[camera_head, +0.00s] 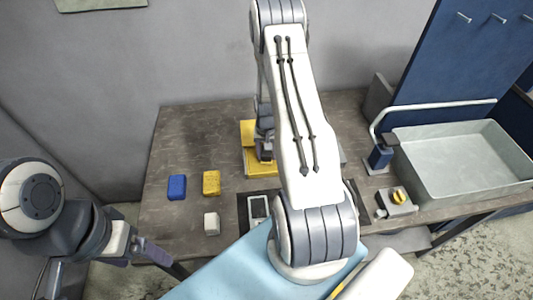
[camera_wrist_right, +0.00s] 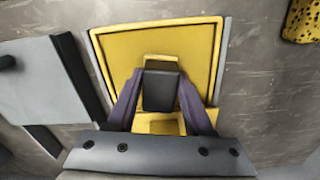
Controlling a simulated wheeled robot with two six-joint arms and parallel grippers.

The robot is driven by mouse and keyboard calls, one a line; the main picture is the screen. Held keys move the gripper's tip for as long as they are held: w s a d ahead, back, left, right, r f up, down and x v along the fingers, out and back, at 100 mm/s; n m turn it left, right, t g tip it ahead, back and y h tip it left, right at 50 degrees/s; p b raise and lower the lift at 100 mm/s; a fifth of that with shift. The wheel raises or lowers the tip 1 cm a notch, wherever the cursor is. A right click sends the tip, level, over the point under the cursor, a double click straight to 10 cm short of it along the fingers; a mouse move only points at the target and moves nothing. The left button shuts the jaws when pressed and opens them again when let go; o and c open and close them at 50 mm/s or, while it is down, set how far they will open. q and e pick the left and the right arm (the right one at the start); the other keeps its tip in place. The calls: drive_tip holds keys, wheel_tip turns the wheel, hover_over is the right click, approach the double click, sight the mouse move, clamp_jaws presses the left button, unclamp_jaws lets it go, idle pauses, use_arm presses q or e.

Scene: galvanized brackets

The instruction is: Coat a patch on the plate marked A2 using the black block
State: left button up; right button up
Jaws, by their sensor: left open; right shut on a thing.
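My right gripper (camera_wrist_right: 160,98) is shut on the black block (camera_wrist_right: 160,90). The block is over a yellow tray (camera_wrist_right: 195,42) with a raised rim; I cannot tell whether it touches it. In the head view the right gripper (camera_head: 265,150) is at the yellow tray (camera_head: 248,131), partly behind my arm. A light grey plate (camera_wrist_right: 32,88) with a dark edge lies left of the tray in the wrist view. A pale plate (camera_head: 258,208) on a dark mat shows in the head view. No A2 mark is readable. My left gripper (camera_head: 158,257) is open near the front left table edge.
A blue block (camera_head: 177,187), a yellow sponge (camera_head: 211,183) and a white block (camera_head: 212,223) stand left on the table. My right arm hides the table's middle.

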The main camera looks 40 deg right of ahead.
idle(0.4)
drive_tip(key=shift+r+p, duration=2.45)
drive_tip(key=shift+r, duration=1.05)
